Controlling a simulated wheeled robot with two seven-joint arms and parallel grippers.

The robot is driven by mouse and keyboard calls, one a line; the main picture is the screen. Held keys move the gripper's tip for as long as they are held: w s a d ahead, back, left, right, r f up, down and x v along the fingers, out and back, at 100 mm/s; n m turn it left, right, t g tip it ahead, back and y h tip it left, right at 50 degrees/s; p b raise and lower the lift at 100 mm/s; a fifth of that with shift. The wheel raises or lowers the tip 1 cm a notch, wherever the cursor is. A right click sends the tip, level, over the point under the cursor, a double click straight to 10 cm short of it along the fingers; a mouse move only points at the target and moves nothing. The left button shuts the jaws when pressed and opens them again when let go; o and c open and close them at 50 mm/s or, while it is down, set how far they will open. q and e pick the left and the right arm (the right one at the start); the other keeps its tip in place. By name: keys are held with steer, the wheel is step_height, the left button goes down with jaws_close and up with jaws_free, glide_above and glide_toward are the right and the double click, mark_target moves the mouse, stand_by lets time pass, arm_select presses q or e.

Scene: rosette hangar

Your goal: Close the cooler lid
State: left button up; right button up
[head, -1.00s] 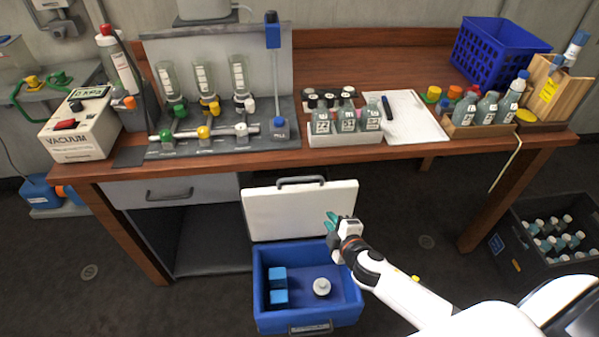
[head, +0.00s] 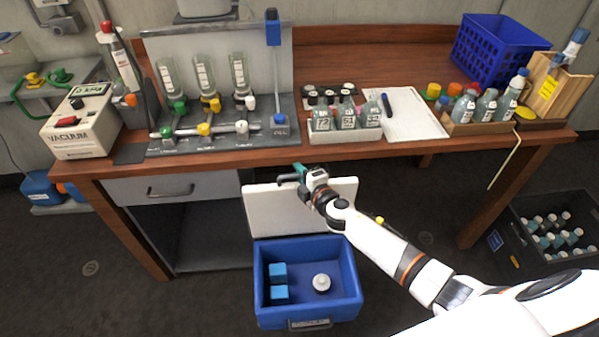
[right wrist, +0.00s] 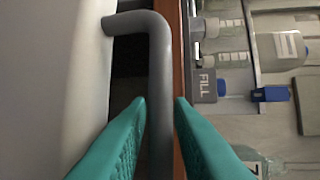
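The blue cooler (head: 258,285) stands on the floor in front of the bench. Its white lid (head: 270,212) is raised upright at the back, with a grey handle (head: 284,178) on its top edge. My right gripper (head: 298,171) is at this handle. In the right wrist view, the grey handle (right wrist: 160,60) runs between the two teal fingers (right wrist: 161,115). The fingers look open, with a small gap beside the handle. The white lid face fills the left of that view. My left gripper is not in view.
Blue blocks (head: 279,273) and a white-capped item (head: 321,283) lie inside the cooler. The wooden bench edge (head: 420,148) is close above the lid, with a bottle rack (head: 345,133) on it. A dark crate of bottles (head: 520,262) stands at the right.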

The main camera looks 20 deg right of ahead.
steer(key=shift+w, duration=0.35)
steer(key=shift+c, duration=0.6)
jaws_close()
steer(key=shift+f, duration=0.15)
